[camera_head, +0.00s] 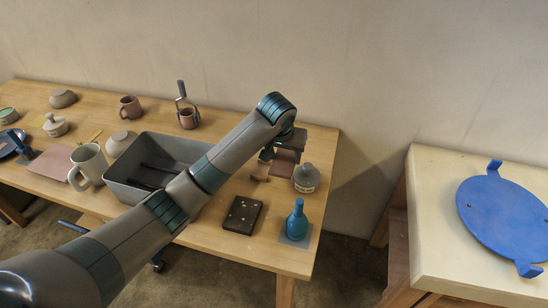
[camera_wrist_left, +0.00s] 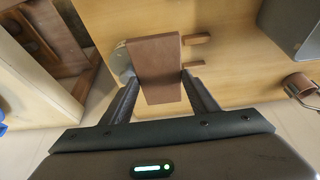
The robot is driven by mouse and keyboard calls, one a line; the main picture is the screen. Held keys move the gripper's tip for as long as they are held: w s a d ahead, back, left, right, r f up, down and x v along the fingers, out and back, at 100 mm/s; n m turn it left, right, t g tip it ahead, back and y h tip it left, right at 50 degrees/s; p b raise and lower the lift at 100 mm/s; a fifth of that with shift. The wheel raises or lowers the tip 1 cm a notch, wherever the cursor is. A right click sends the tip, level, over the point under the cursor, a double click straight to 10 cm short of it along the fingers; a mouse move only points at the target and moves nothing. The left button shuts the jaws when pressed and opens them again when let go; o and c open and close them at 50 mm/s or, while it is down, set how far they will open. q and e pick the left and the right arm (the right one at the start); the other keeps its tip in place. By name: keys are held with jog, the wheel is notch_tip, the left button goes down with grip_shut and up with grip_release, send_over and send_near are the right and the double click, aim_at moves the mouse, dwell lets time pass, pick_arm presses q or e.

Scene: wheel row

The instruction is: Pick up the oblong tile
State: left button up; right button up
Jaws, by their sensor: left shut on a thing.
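The oblong tile (camera_wrist_left: 160,72) is a flat, reddish-brown slab. In the left wrist view it sits between the two fingers of my left gripper (camera_wrist_left: 163,95), which is shut on it. In the head view the tile (camera_head: 285,163) hangs just below my left gripper (camera_head: 281,150), near the right end of the long table. It appears to be above the tabletop, though the exact gap is hard to tell. My right gripper is in neither view.
Small brown blocks (camera_wrist_left: 195,38) lie beside the tile. A grey jar (camera_head: 306,179) stands close on its right. A blue bottle (camera_head: 296,222), a black dotted block (camera_head: 242,215) and a grey bin (camera_head: 128,192) are nearer. A side table (camera_head: 425,215) holds a blue disc (camera_head: 500,215).

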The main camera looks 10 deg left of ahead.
pick_arm(q)
jog(key=shift+s+d+r, duration=0.35)
jog(key=shift+d+r, duration=0.1)
jog(key=shift+d, duration=0.15)
dwell(0.3)
